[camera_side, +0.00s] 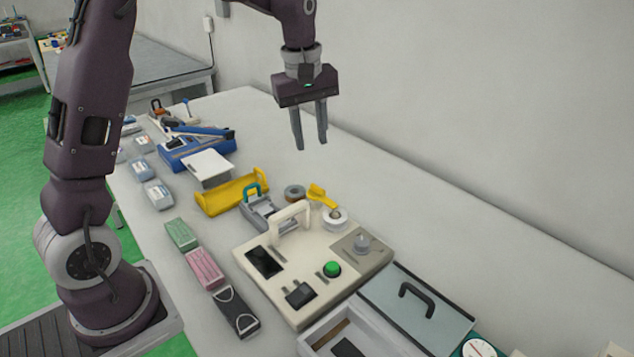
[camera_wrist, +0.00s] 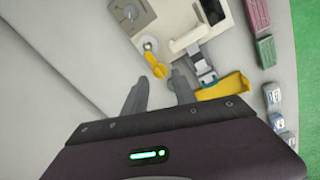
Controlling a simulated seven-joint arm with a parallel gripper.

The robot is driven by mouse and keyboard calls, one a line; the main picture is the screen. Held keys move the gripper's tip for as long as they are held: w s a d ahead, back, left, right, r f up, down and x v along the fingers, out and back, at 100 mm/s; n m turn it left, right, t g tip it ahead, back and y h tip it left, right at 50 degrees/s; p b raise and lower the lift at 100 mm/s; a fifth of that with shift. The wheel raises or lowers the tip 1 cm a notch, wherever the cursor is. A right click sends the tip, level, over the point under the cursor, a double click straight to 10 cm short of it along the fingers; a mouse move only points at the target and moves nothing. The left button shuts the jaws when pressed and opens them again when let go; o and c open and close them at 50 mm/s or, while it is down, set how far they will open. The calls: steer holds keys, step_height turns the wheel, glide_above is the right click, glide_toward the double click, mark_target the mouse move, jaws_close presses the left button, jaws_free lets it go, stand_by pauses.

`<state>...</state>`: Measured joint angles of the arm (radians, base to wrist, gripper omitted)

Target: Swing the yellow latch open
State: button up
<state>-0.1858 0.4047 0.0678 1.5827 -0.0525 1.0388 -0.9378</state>
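The yellow latch (camera_side: 320,194) is a short yellow lever beside a white round base (camera_side: 335,218), behind the cream panel. In the wrist view the yellow latch (camera_wrist: 155,64) lies just beyond my fingertips, with its white round base (camera_wrist: 150,44) at its far end. My gripper (camera_side: 312,145) is above the table and points down, clear of the latch. Its two fingers are apart with nothing between them. They also show in the wrist view (camera_wrist: 160,82).
A cream panel (camera_side: 290,308) with a green button (camera_side: 332,269) and an upright handle (camera_side: 291,218) stands in front of the latch. A grey ring (camera_side: 294,191), a teal-handled clamp (camera_side: 256,207) and a yellow holder (camera_side: 232,194) are nearby. Bare table lies behind, towards the wall.

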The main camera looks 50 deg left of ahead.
mark_target(317, 186)
steer(key=w+a+f+n, duration=0.1)
steer(key=f, duration=0.2)
steer(key=w+a+f+n+g, duration=0.1)
steer(key=w+a+f, duration=0.1)
steer(key=f, duration=0.1)
steer(key=w+a+f+n, duration=0.1)
steer(key=w+f+n, duration=0.1)
steer(key=f, duration=0.1)
steer(key=shift+w+a+f, duration=0.1)
steer(key=shift+w+a, duration=0.05)
steer(key=shift+a, duration=0.05)
step_height(317, 186, down, 7)
steer(key=shift+f, duration=0.15)
jaws_close()
steer(key=shift+w, duration=0.1)
stand_by(0.5)
